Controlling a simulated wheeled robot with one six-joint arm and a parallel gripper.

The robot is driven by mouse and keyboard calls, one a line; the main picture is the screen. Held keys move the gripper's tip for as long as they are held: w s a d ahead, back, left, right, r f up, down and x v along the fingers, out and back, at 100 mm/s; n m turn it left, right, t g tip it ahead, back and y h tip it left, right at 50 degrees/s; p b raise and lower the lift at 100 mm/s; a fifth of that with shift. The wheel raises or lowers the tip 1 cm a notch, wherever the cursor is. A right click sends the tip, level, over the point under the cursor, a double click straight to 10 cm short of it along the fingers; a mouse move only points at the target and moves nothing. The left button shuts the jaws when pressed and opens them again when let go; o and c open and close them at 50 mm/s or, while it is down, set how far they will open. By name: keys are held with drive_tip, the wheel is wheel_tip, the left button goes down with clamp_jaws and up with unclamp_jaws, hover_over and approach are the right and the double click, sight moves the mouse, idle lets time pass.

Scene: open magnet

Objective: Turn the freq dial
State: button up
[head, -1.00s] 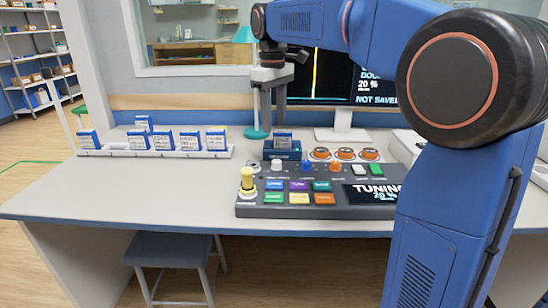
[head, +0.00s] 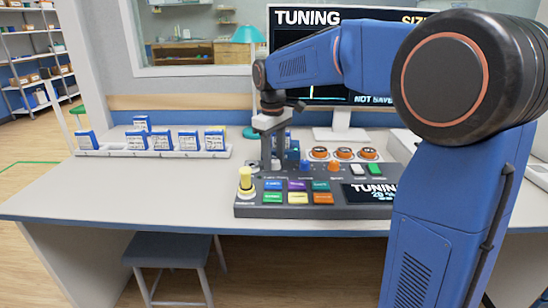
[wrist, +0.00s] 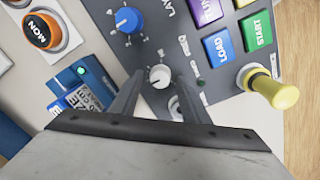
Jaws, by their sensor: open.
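The freq dial (wrist: 159,76) is a small white-grey knob on the dark console, with FREQ lettering beside it in the wrist view. My gripper (wrist: 157,84) is open over it, with one finger on each side of the knob. I cannot tell whether the fingers touch it. In the head view my gripper (head: 274,163) points down at the console's back left part and largely hides the dial. The console (head: 244,211) has a small display (head: 368,193) reading TUNING and 20 %.
A blue dial (wrist: 128,19) and an orange dial (head: 335,166) stand along the same row. A yellow plunger (head: 245,180) stands at the console's left end. A blue card holder (wrist: 84,80) is close beside my gripper. A rack (head: 110,152) of cards and a monitor (head: 388,99) are behind.

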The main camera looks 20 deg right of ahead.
drive_tip(key=c, duration=1.1)
drive_tip(key=shift+o, duration=0.2)
drive_tip(key=shift+m, duration=0.3)
drive_tip(key=m, duration=0.5)
drive_tip(key=shift+w+d, duration=0.1)
drive_tip(key=m, duration=0.5)
drive_tip(key=shift+d, duration=0.1)
drive_tip(key=shift+m, duration=0.4)
drive_tip(key=o, duration=1.1)
drive_tip(key=shift+c, duration=0.2)
